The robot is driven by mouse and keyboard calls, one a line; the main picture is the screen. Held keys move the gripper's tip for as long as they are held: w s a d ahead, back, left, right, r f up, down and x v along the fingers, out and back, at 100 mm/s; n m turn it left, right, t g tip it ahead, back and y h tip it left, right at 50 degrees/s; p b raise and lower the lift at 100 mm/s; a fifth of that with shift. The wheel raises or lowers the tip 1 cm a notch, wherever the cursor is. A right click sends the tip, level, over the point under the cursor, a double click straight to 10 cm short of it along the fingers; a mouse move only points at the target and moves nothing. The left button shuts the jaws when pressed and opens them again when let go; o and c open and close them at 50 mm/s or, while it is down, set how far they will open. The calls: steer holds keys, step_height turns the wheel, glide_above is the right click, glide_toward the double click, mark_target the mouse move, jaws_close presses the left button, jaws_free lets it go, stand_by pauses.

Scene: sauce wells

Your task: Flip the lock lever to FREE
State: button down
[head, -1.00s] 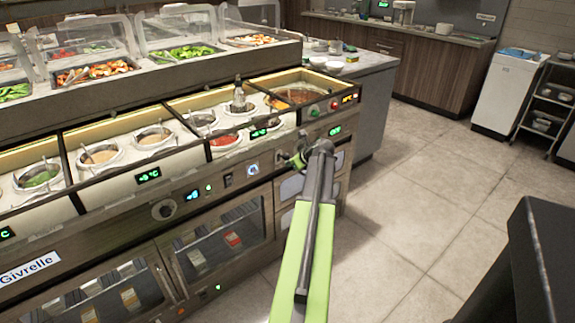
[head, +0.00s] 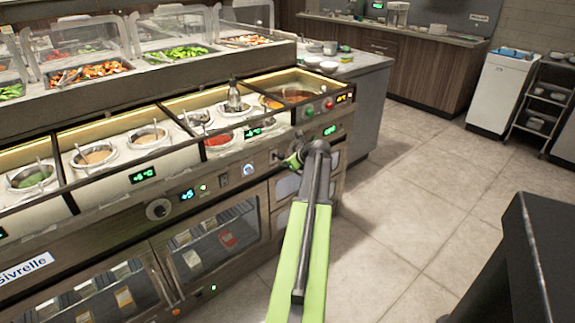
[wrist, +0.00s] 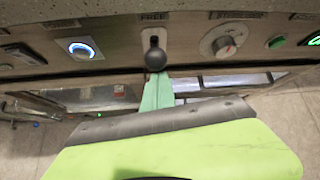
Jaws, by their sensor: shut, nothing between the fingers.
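The lock lever (wrist: 155,60) shows in the wrist view as a black ball knob at the lower end of a short upright slot in the steel panel. The FREE label (wrist: 153,17) is above the slot. My gripper (wrist: 157,82) is shut and empty, its green fingers just below the knob in the picture. I cannot tell whether they touch it. In the head view my gripper (head: 292,160) is close to the right part of the counter's front panel, and the lever cannot be made out there.
Sauce wells (head: 150,136) lie above the panel. Open tiled floor (head: 400,200) is to the right.

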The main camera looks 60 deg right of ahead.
steer(key=s+d+p+v, duration=0.1)
steer(key=p+v, duration=0.5)
steer(key=v, duration=0.3)
steer(key=shift+s+a+f+p, duration=0.15)
steer(key=shift+s+p, duration=0.15)
